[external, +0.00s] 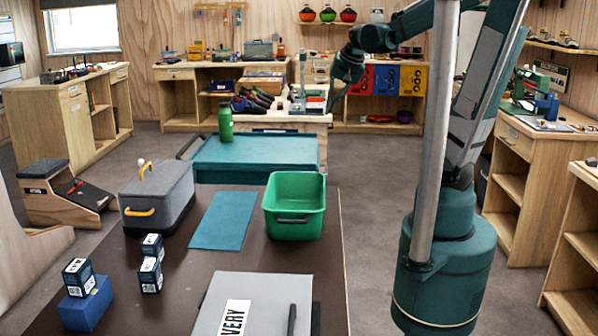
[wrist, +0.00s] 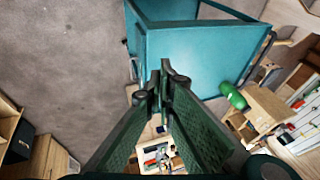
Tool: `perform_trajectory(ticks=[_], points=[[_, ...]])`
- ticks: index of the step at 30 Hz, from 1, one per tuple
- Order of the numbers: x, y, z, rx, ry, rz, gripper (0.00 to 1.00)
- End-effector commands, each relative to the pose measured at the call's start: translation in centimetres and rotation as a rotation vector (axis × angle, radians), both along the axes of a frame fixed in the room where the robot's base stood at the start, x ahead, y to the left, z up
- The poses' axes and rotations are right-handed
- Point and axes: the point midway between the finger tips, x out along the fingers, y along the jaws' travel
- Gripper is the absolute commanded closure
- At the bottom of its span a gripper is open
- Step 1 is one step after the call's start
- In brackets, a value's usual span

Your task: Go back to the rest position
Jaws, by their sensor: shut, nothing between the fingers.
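My gripper (external: 335,98) hangs in the air at the end of my raised arm, high above the floor, near the back work table in the external view. Its fingers point down and a little left. In the wrist view the gripper's two fingers (wrist: 162,88) come together at the tips, with nothing held between them. No object touches the gripper in either view.
A dark table (external: 180,300) in front holds a green bin (external: 294,212), a grey toolbox (external: 157,192), small boxes (external: 150,273) and a grey case (external: 255,300). Shelving surrounds the room; open floor lies between.

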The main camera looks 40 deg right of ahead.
Motion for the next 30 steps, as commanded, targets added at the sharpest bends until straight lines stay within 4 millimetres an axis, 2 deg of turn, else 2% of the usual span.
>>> perform_trajectory(ticks=[12, 30], points=[[-6.0, 3.8, 0.1, -0.157, -0.064, 0.263, 1.0], [-13.5, 7.4, -1.7, -0.387, -0.152, 0.615, 1.0]])
